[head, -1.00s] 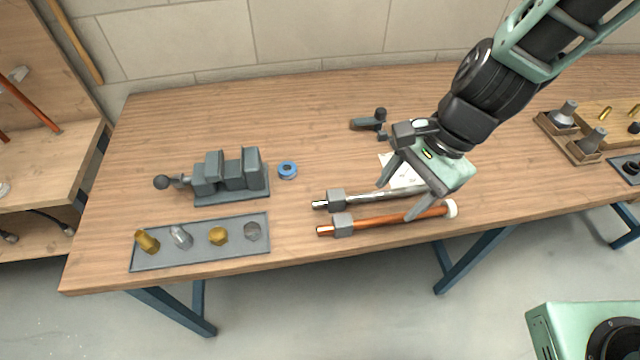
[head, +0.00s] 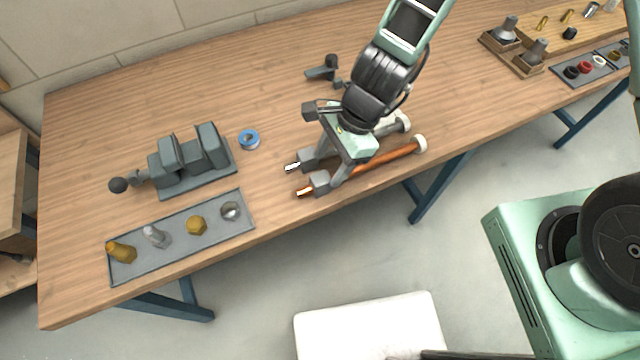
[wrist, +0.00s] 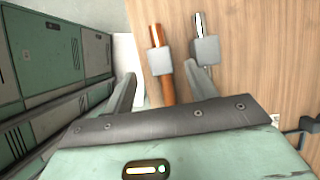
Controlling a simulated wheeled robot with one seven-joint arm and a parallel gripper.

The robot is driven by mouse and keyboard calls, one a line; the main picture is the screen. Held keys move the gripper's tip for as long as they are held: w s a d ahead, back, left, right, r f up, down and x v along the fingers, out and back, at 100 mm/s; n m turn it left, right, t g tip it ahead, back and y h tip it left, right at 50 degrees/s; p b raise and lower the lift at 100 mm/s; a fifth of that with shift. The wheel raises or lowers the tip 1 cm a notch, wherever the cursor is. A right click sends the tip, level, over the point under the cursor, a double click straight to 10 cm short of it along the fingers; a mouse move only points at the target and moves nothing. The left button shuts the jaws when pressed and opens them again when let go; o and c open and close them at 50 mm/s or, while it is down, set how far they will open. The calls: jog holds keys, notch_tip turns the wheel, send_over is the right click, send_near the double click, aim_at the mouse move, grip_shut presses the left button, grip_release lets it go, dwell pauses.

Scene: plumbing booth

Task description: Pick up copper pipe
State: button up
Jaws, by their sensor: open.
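The copper pipe (head: 378,162) lies on the workbench near its front edge, with a grey block near its left end and a pale cap at its right end. A silver pipe (head: 386,128) lies behind it, roughly parallel. My gripper (head: 323,170) is open and over the pipes near their left ends, pointing down. In the wrist view, the copper pipe (wrist: 166,80) runs between the two fingers, near the left one, and the silver pipe's block (wrist: 205,50) is by the right finger. I cannot tell the gripper's height above the pipe.
A grey vise (head: 190,160) and a blue tape roll (head: 249,140) are left of the pipes. A grey tray (head: 177,244) with several fittings lies at the front left. Wooden holders (head: 512,55) with grey cones are at the back right.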

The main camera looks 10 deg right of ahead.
aim_at(321, 178)
jog(key=shift+x, duration=2.95)
jog(key=c, duration=1.2)
jog(key=shift+r, duration=0.1)
